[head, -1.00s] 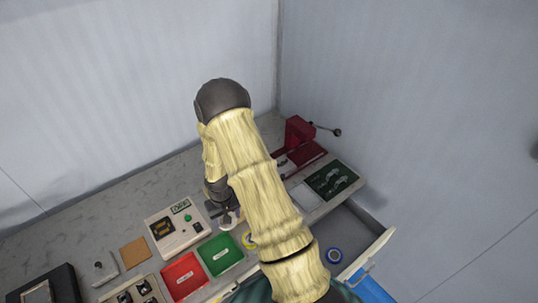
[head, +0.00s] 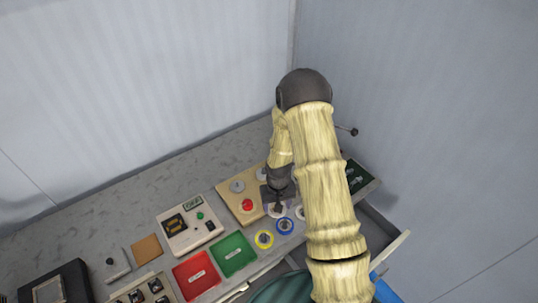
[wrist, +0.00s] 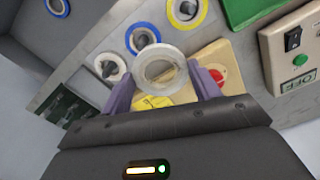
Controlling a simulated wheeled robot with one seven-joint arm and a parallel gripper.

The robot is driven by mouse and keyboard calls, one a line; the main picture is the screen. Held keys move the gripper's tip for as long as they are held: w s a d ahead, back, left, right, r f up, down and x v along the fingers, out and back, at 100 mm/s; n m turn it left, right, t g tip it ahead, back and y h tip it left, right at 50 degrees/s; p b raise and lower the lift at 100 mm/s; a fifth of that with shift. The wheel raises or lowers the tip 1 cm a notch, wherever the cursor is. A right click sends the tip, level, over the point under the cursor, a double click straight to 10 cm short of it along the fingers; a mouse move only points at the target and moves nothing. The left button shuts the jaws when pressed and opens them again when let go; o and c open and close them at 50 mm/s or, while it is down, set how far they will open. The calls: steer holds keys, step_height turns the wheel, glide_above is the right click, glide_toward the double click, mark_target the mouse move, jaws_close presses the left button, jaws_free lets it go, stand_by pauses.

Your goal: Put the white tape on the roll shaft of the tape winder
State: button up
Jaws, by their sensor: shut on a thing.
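The white tape (wrist: 160,51), a pale ring with an open hole, is between the two purple fingers of my gripper (wrist: 160,79) in the wrist view. My gripper is shut on it. In the head view my gripper (head: 279,200) is at the right edge of the beige tape winder (head: 226,197), with the white tape (head: 276,211) below it. The winder carries a red button, also in the wrist view (wrist: 217,76), and a grey disc. In the wrist view the tape and fingers hide part of the winder (wrist: 207,53). I cannot pick out the roll shaft for certain.
A yellow roll (head: 264,240) and a blue roll (head: 285,225) stand along the front bench edge. A green tray (head: 233,253), red tray (head: 195,276) and a control box (head: 188,226) are to the left. An open drawer (head: 386,238) sticks out at right.

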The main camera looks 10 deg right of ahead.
mark_target(264, 170)
steer(key=w+n+b, duration=0.1)
steer(key=w+n, duration=0.3)
steer(key=w+a+f+n, duration=0.1)
steer(key=w+n, duration=0.3)
steer(key=w+n+b, duration=0.1)
steer(key=w+n, duration=0.3)
steer(key=shift+a+f+b, duration=0.25)
steer(key=shift+f+b, duration=0.1)
steer(key=w+n, duration=0.2)
steer(key=n, duration=0.1)
steer(key=w+n+b, duration=0.1)
steer(key=w+n, duration=0.2)
steer(key=w+r+n+b, duration=0.1)
steer(key=w+n, duration=0.2)
steer(key=shift+d+n, duration=0.1)
steer(key=shift+n, duration=0.3)
steer(key=w+n, duration=0.1)
steer(key=n, duration=0.1)
steer(key=w+d+r+n+b, duration=0.1)
steer(key=n, duration=0.1)
steer(key=shift+d, duration=0.1)
steer(key=shift+w+d+r+n, duration=0.15)
steer(key=shift+w+n, duration=0.15)
steer(key=shift+n, duration=0.2)
steer(key=shift+r+n, duration=0.2)
steer(key=shift+n, duration=0.2)
steer(key=shift+w+f, duration=0.1)
steer(key=shift+f, duration=0.05)
steer(key=shift+f+b, duration=0.7)
steer(key=shift+f, duration=1.1)
